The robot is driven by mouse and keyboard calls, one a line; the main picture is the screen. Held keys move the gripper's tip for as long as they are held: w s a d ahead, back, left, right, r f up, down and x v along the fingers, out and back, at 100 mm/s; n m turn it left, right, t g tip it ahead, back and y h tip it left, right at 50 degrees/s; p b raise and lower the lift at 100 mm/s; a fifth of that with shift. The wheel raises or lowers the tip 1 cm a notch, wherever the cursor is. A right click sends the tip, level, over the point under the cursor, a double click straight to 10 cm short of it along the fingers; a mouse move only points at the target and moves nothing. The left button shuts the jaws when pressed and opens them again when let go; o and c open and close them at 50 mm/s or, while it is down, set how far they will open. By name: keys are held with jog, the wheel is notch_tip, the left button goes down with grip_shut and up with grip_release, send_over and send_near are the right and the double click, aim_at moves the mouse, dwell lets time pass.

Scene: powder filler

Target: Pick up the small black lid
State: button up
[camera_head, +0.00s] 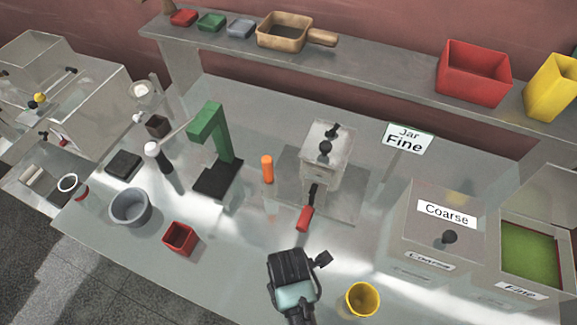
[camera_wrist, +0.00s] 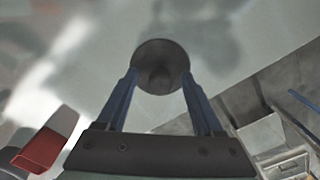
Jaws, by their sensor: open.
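The small black lid (camera_wrist: 160,66) shows in the wrist view as a dark round disc with a raised knob in its middle, over the grey metal surface. My gripper (camera_wrist: 161,76) is open, with one blue-grey finger at each side of the lid's near part. I cannot tell whether the fingers touch it. In the head view my gripper (camera_head: 293,268) is above the front middle of the table, and I cannot make out the lid there.
A red handle (camera_head: 304,219) of the grey machine (camera_head: 327,155) lies just beyond my gripper. A yellow cup (camera_head: 362,299) stands to its right, a red square cup (camera_head: 180,239) to its left. The Coarse box (camera_head: 424,244) is further right. Bare metal table lies between.

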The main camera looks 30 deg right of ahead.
jog(key=shift+f, duration=0.2)
grip_shut()
dwell(0.4)
